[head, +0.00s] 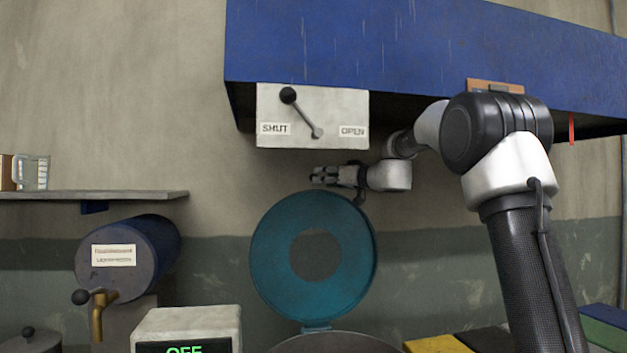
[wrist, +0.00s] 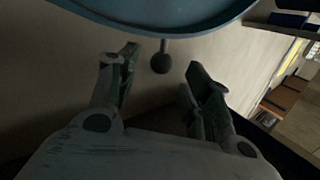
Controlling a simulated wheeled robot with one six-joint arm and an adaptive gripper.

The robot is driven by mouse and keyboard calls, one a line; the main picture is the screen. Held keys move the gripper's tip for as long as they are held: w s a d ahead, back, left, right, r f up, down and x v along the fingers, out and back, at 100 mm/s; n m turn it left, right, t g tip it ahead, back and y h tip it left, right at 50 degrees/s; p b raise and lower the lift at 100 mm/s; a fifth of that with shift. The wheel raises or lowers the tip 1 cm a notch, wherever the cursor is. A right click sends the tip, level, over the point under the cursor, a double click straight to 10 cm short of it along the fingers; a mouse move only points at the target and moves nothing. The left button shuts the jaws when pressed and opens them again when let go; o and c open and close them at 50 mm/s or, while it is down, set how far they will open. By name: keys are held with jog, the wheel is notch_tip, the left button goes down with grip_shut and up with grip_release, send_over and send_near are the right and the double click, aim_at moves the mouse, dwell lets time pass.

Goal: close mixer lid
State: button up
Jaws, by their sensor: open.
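The mixer lid (head: 350,240) is a round teal disc with a dark grey centre. It stands upright, hinged open at the back of the mixer (head: 335,344), whose rim just shows at the bottom of the head view. My gripper (head: 318,176) is just above the lid's top edge. In the wrist view the lid's rim (wrist: 150,20) crosses the top. A dark ball knob on a short stem (wrist: 161,62) hangs from that rim, between and beyond the fingertips of my gripper (wrist: 165,70). The fingers are apart and hold nothing.
A blue hood (head: 400,50) overhangs above my arm. Its white lever panel (head: 345,105), marked SHUT and OPEN, is just above my gripper. A display box (head: 190,325) and a blue drum with a tap (head: 130,260) stand left. A shelf (head: 90,195) is on the wall.

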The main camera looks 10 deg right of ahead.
jog(key=x, duration=0.6)
jog(key=shift+s, duration=0.1)
grip_shut()
